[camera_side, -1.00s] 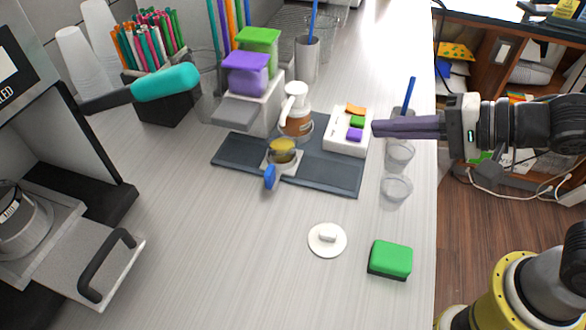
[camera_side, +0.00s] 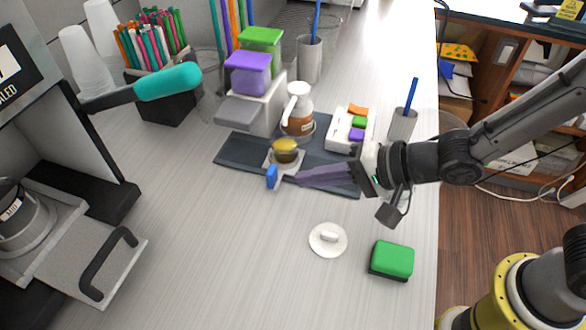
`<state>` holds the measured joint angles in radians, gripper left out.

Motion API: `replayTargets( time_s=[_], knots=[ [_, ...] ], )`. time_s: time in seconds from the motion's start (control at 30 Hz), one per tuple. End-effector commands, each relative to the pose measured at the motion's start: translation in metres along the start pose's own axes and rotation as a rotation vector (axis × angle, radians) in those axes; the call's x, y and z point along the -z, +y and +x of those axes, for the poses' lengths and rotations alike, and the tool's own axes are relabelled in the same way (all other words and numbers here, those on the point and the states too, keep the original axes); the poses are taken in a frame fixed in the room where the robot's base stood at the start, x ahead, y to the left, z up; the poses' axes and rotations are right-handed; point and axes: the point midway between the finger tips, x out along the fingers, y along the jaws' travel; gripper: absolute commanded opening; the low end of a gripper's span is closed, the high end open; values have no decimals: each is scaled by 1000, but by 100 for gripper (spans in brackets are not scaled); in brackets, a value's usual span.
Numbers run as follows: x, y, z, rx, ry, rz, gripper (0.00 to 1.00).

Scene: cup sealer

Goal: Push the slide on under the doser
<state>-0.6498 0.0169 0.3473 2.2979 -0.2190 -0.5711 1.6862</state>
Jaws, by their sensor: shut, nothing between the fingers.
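The slide is a small light plate (camera_side: 270,160) with a blue handle (camera_side: 272,177) at its front, lying on the dark mat (camera_side: 235,150). A cup with yellow contents (camera_side: 285,147) sits on it. The doser appears to be the white and grey unit (camera_side: 240,112) with a purple-lidded box (camera_side: 248,72) and a green-lidded box (camera_side: 262,40) on top, behind and left of the slide. My gripper (camera_side: 299,179) is shut and empty, its purple fingers pointing left. Its tips are just right of the blue handle; I cannot tell whether they touch.
A brown bottle with a white pump (camera_side: 298,115) stands behind the slide. A white tray with coloured blocks (camera_side: 345,130) is to the right. A white lid (camera_side: 328,240) and a green sponge (camera_side: 391,259) lie in front.

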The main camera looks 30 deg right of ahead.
Motion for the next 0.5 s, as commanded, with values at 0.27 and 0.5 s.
replayTargets(
  time_s=[0.27, 0.5],
  knots=[
    [0, -17, 25, 3, 0, 1, 0],
    [0, -19, 28, 4, 0, 1, 0]
  ],
)
